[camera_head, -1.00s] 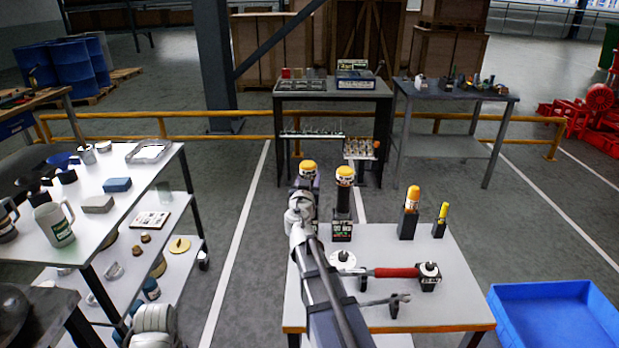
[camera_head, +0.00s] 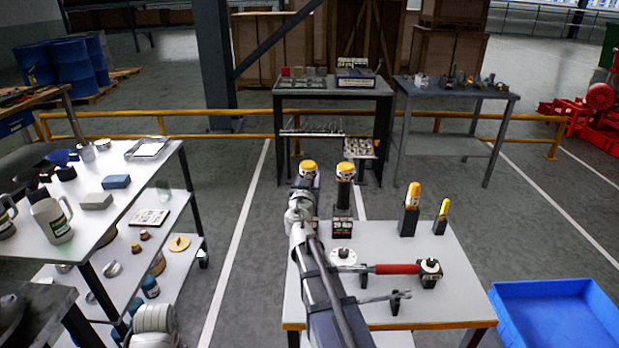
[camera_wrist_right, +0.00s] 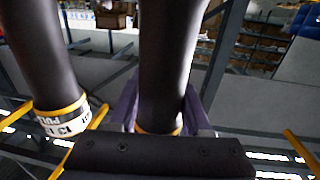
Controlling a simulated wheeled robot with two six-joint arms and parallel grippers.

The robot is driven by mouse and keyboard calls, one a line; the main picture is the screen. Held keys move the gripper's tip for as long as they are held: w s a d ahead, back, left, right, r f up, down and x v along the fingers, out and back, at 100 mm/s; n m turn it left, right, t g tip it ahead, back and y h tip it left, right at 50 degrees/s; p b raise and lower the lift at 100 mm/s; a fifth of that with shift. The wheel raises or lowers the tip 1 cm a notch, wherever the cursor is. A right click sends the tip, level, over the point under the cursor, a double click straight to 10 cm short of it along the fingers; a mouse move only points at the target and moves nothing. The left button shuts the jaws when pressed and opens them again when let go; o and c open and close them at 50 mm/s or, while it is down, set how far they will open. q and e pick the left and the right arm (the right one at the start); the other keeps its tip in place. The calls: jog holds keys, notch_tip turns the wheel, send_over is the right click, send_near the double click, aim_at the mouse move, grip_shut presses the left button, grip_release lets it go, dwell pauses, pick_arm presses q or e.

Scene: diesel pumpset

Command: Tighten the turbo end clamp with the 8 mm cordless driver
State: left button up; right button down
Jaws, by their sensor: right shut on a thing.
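Two dark cordless drivers with yellow ends stand side by side at the far left of the grey table (camera_head: 440,290). My right gripper (camera_wrist_right: 160,112) is shut on the dark body of the left driver (camera_head: 309,167), which also fills the middle of the right wrist view (camera_wrist_right: 172,50). Its size label is hidden. The neighbouring driver (camera_head: 345,174) stands just to its right, apart from the gripper. In the right wrist view this neighbour (camera_wrist_right: 62,118) shows a white label that seems to read 13. My right forearm covers the lower part of the held driver. I cannot make out the turbo end clamp.
A red-handled tool (camera_head: 396,269) and an open-ended tool (camera_head: 398,298) lie on stands on the table. Two smaller yellow-topped tools (camera_head: 410,208) (camera_head: 441,215) stand at its far right. A blue bin (camera_head: 555,290) is at right. A white shelf trolley (camera_head: 130,185) stands left.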

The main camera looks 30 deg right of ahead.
jog(key=shift+f+b, duration=0.3)
jog(key=shift+f, duration=0.05)
jog(key=shift+c, duration=1.3)
grip_release()
jog(key=shift+r, duration=0.1)
jog(key=v, duration=0.8)
